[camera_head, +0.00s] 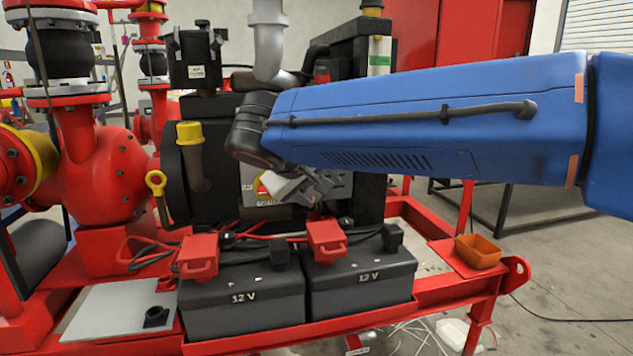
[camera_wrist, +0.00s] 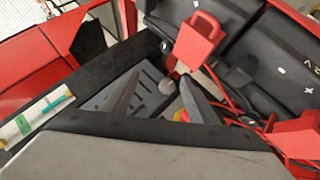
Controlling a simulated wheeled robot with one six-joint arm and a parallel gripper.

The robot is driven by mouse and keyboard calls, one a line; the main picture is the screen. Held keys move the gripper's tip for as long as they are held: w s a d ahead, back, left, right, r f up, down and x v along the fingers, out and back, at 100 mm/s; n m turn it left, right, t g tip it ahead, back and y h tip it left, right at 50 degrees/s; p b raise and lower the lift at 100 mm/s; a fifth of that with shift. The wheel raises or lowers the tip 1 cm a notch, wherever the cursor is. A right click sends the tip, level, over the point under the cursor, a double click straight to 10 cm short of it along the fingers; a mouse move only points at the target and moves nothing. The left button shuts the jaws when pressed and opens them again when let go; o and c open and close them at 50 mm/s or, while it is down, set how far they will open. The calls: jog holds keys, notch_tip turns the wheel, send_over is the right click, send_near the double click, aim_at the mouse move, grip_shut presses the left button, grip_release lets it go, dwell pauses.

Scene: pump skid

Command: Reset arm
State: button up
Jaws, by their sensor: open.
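My blue arm reaches in from the right in the head view. My gripper (camera_head: 322,190) is in front of the dark engine block, above and behind the two batteries. In the wrist view my gripper (camera_wrist: 158,92) has its two grey fingers spread apart with nothing held between them. Beyond the fingers is a grey panel (camera_wrist: 150,78) with a small round grey part (camera_wrist: 167,87). A red and yellow part (camera_wrist: 181,116) shows beside the right finger, partly hidden. In the head view the arm and gripper hide part of the engine behind them.
Two black 12 V batteries (camera_head: 243,304) (camera_head: 361,279) with red terminal covers (camera_head: 198,256) (camera_head: 327,240) sit in the red skid frame below my gripper. An orange tray (camera_head: 478,251) stands at right. Red pump piping (camera_head: 105,180) stands at left. Open floor lies at far right.

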jog(key=s+d+f+m+g, duration=0.1)
jog(key=s+d+f, duration=0.2)
jog(key=d, duration=0.5)
jog(key=s+d+f+m+g, duration=0.1)
jog(key=s+d+f+g, duration=0.2)
jog(key=d, duration=0.4)
jog(key=s+d+f, duration=0.3)
jog(key=d+f, duration=0.1)
jog(key=d, duration=0.4)
jog(key=s+d+f+m+y, duration=0.2)
jog(key=s+d+f, duration=0.2)
jog(key=s+f, duration=0.2)
jog(key=s+d+f+m+g+y, duration=0.1)
jog(key=s+d+f+m, duration=0.1)
jog(key=s+f, duration=0.5)
jog(key=shift+s+d+f+y, duration=0.15)
jog(key=shift+s+d+y, duration=0.25)
jog(key=shift+s+d, duration=0.9)
jog(key=shift+s+a, duration=0.45)
